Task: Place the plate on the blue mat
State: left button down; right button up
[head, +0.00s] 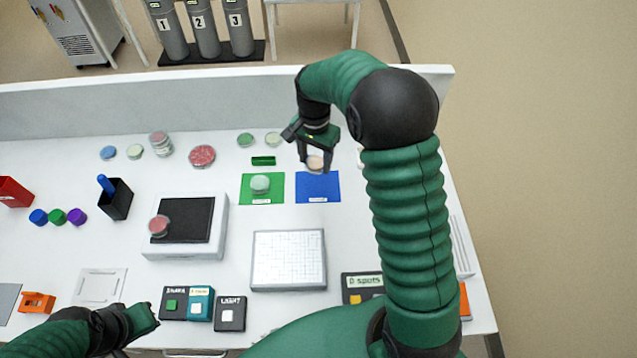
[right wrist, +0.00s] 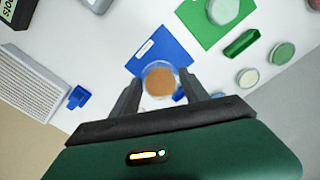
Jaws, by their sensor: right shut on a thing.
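A round plate with an orange-tan fill (head: 315,163) is between the fingers of my right gripper (head: 317,167), at the back edge of the blue mat (head: 318,188). The right gripper is shut on this plate. In the right wrist view the plate (right wrist: 159,80) sits between the two fingers (right wrist: 162,90) and overlaps a corner of the blue mat (right wrist: 168,50). I cannot tell whether the plate touches the mat or is held above it. My left gripper (head: 145,315) is low at the front left, and whether it is open or shut is unclear.
A green mat (head: 262,194) with a pale green dish (head: 260,184) lies just left of the blue mat. A small green block (head: 263,161) and dishes (head: 245,140) are behind. A black-topped device (head: 150,245) with a red dish (head: 159,226) and a white gridded panel (head: 289,278) stand nearer.

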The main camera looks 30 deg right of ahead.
aim_at(317, 187)
jog(key=f, duration=0.6)
jog(key=f+p, duration=0.1)
jog(key=f, duration=0.2)
jog(key=shift+s+d+f, duration=0.1)
jog(key=shift+d+f, duration=0.15)
jog(key=shift+d, duration=0.15)
jog(key=shift+a+f, duration=0.1)
jog(key=shift+f, duration=0.15)
jog(key=shift+a+r, duration=0.1)
jog(key=shift+a, duration=0.05)
jog(key=o, duration=1.4)
jog(key=shift+o, duration=0.3)
